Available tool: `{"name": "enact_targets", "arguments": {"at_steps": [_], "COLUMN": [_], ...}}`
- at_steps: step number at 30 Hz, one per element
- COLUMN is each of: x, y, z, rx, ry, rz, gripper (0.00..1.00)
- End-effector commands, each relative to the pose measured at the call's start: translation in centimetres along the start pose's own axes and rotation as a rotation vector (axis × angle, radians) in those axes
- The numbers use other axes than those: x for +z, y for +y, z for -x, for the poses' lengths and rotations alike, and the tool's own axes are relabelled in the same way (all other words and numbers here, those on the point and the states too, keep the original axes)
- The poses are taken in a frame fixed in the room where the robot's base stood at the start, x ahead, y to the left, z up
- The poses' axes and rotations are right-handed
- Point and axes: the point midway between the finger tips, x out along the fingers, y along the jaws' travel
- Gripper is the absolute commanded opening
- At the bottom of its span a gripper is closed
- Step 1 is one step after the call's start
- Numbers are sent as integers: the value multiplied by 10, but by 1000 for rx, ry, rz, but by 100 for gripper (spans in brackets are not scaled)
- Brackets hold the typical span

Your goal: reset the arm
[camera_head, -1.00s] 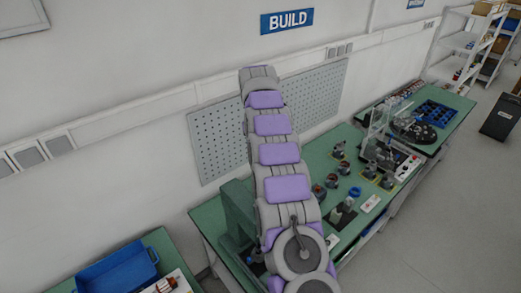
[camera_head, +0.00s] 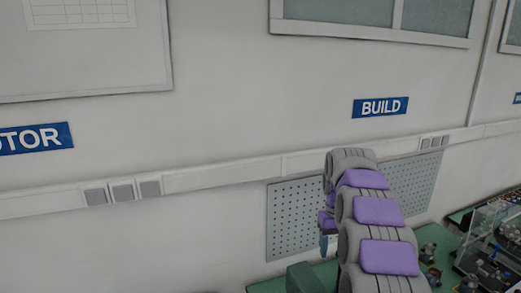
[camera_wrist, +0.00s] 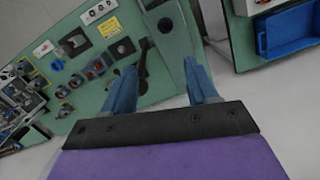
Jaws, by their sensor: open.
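My arm (camera_head: 378,212), grey with purple pads, rises at the lower right of the head view in front of the wall. A purple link and a bluish tip beside it, mostly hidden behind the arm, seem to belong to its far end. In the wrist view my gripper (camera_wrist: 160,68) shows two blue fingers spread wide apart. Nothing is held between them. The fingers point over the green bench (camera_wrist: 165,75) and the grey floor, above the surface; the exact height cannot be told.
The wrist view shows several motor parts (camera_wrist: 93,70) on the bench at left and a blue bin (camera_wrist: 290,28) at upper right.

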Motion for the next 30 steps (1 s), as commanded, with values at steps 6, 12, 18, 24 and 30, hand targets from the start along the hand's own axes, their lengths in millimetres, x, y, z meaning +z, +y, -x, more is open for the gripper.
{"name": "enact_targets", "arguments": {"at_steps": [6, 12, 18, 24, 30], "x": [33, 64, 99, 134, 173], "y": [-17, -31, -45, -57, -69], "z": [-10, -22, -36, -54, -78], "rx": [-7, -12, -15, -17, -19], "ry": [-2, -2, -7, -5, -14], "rz": [7, 9, 8, 6, 0], "gripper": [58, 58, 58, 58, 58]}}
